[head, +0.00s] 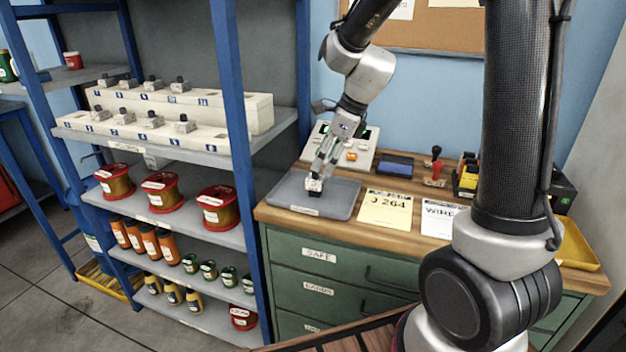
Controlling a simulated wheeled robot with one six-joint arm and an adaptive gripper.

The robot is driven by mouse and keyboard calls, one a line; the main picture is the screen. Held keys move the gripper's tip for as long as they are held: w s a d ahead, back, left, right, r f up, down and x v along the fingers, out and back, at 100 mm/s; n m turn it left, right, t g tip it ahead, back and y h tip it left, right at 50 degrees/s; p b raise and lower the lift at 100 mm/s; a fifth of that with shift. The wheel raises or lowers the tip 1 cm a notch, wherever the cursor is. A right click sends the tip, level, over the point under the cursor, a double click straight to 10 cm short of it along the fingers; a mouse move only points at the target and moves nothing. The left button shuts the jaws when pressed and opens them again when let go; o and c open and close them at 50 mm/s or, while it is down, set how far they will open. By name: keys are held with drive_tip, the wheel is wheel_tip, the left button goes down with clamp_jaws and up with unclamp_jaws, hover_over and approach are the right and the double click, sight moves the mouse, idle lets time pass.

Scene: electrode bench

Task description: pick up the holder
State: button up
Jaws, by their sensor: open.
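A small light holder (315,187) with a dark top sits on the grey tray (343,204) on the wooden bench top. My gripper (317,175) points down right above the holder, with its fingertips at its top. It is open. The fingers partly cover the holder, and I cannot tell whether they touch it. Similar small blocks with black knobs (152,121) stand in two rows on a white stepped rack (258,112) on the blue shelf at left.
Right of the tray lie a yellow card (385,208) and a white card (440,218). Blue shelf posts (240,150) stand left of the bench. Spools (163,192) fill a lower shelf.

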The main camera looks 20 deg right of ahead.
sight(315, 178)
drive_tip(key=shift+m, duration=0.6)
drive_tip(key=x, duration=0.7)
drive_tip(key=shift+w+a+f, duration=0.1)
drive_tip(key=shift+w+f, duration=0.05)
drive_tip(key=shift+f, duration=0.25)
drive_tip(key=c, duration=1.4)
drive_tip(key=shift+o, duration=0.2)
wheel_tip(315, 178, up, 10)
drive_tip(key=shift+r, duration=0.1)
drive_tip(key=o, duration=0.4)
